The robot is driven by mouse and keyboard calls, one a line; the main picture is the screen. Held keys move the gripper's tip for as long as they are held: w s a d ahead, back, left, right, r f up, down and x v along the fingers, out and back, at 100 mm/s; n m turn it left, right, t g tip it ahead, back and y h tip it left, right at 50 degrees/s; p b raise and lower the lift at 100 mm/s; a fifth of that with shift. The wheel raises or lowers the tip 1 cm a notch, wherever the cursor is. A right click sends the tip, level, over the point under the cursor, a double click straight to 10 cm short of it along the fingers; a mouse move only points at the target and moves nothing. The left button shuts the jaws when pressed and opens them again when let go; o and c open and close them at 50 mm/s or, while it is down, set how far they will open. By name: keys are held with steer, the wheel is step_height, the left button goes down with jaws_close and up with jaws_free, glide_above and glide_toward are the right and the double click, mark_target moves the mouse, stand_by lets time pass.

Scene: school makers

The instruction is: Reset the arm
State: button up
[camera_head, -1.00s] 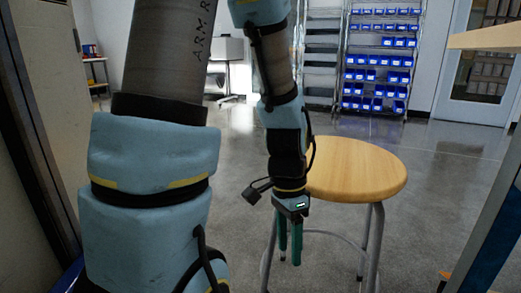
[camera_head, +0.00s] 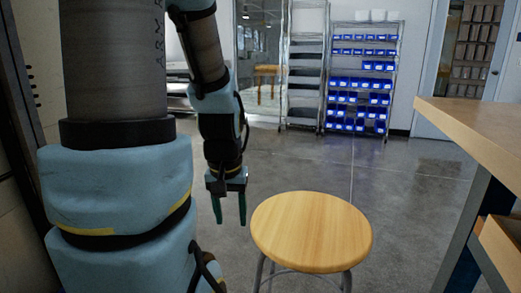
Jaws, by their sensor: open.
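My arm hangs down at the left of the head camera view. My gripper (camera_head: 230,208) points downward, with its two green fingers apart and nothing between them. It is just left of the round wooden stool (camera_head: 312,231), seen against the grey floor, and does not appear to touch the stool.
A wooden workbench (camera_head: 465,124) with a dark blue leg stands at the right edge. A wire rack (camera_head: 359,80) with several blue bins stands at the back, next to a tall shelf rack (camera_head: 304,63). A door (camera_head: 469,55) is at the back right. The floor (camera_head: 300,160) between is clear.

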step_height(320, 180, up, 22)
steer(key=p, duration=1.9)
steer(key=shift+f, duration=0.2)
